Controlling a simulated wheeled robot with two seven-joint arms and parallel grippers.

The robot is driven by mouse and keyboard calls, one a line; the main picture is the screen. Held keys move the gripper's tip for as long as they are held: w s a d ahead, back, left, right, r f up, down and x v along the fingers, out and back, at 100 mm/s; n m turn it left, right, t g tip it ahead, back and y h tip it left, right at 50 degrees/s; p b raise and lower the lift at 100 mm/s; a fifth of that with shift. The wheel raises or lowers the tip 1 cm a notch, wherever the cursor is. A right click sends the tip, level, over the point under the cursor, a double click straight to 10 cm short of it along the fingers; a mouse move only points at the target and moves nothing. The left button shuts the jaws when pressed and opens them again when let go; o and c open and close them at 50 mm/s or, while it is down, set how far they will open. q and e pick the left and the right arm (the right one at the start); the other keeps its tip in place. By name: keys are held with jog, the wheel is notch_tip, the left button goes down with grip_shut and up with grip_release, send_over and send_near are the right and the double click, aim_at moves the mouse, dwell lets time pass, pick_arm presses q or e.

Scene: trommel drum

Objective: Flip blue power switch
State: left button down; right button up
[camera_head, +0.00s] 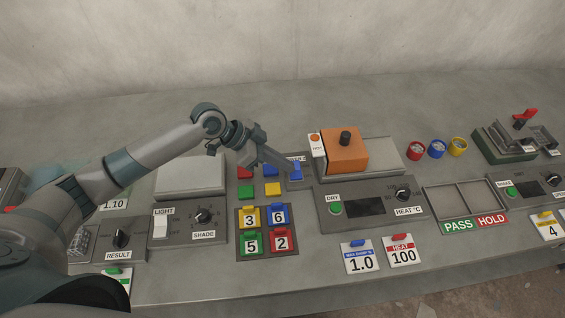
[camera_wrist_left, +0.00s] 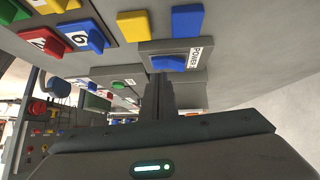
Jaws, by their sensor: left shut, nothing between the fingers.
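The blue power switch (camera_head: 296,172) sits on a small grey panel behind the numbered tiles in the head view. In the left wrist view the blue rocker (camera_wrist_left: 168,61) lies beside a label reading POWER (camera_wrist_left: 201,54). My left gripper (camera_head: 290,168) is shut and empty, with its fingertips right at the switch. In the left wrist view the closed fingers (camera_wrist_left: 160,86) point at the panel's edge just below the rocker and partly cover the panel. I cannot tell whether they touch it. My right gripper is not in view.
An orange box (camera_head: 344,152) with a black knob stands right of the switch. Red, green, yellow and blue blocks (camera_head: 272,189) lie just left of it. The numbered tile panel (camera_head: 240,250) and the DRY heat panel (camera_head: 372,225) are in front.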

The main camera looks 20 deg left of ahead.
pick_arm(q)
jog(key=d+r+b+v, duration=0.1)
jog(key=v, duration=1)
jog(key=shift+a+r+b, duration=0.2)
jog(key=shift+r+b, duration=0.1)
jog(key=shift+b, duration=0.1)
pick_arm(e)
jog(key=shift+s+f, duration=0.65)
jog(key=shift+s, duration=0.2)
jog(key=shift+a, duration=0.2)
